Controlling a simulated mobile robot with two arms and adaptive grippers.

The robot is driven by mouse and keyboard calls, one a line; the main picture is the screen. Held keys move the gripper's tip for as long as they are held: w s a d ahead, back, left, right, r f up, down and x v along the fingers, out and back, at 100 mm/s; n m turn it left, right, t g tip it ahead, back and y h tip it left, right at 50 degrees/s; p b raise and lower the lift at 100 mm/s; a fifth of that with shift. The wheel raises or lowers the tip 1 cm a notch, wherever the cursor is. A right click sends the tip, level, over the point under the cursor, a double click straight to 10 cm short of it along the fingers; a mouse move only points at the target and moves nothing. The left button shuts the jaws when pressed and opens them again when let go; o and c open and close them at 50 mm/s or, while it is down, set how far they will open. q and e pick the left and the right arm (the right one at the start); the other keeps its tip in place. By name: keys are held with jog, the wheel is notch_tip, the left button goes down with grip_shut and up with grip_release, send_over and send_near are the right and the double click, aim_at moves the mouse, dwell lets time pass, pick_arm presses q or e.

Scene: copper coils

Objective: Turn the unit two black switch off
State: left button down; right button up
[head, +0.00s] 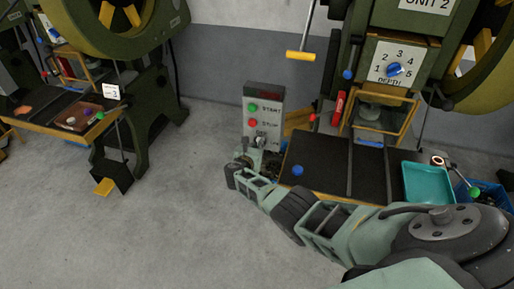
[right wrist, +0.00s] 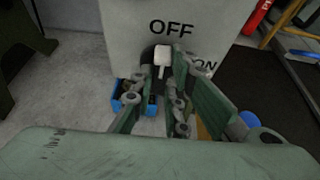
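The grey control box (head: 262,103) beside the unit 2 press carries a green START button (head: 252,107), a red STOP button (head: 253,123) and a switch (head: 261,137) below. In the right wrist view the switch (right wrist: 162,57) has a dark base and pale lever, under the OFF label, with ON at lower right. I cannot tell firmly which way the lever is set. My right gripper (head: 257,150) is at the box front. In the right wrist view its fingers (right wrist: 163,72) are apart in a narrow gap, the lever between their tips; contact is unclear. My left gripper is not in view.
The unit 2 press has a dark work table (head: 320,160), a teal tray (head: 428,183) and a red-knobbed lever (head: 314,117) close to the box. A yellow-handled bar (head: 300,56) hangs above. Another press (head: 120,100) stands left. The floor between is clear.

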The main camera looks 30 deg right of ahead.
jog(key=o, duration=0.4)
jog(key=shift+o, duration=0.2)
jog(key=v, duration=1.2)
dwell(0.4)
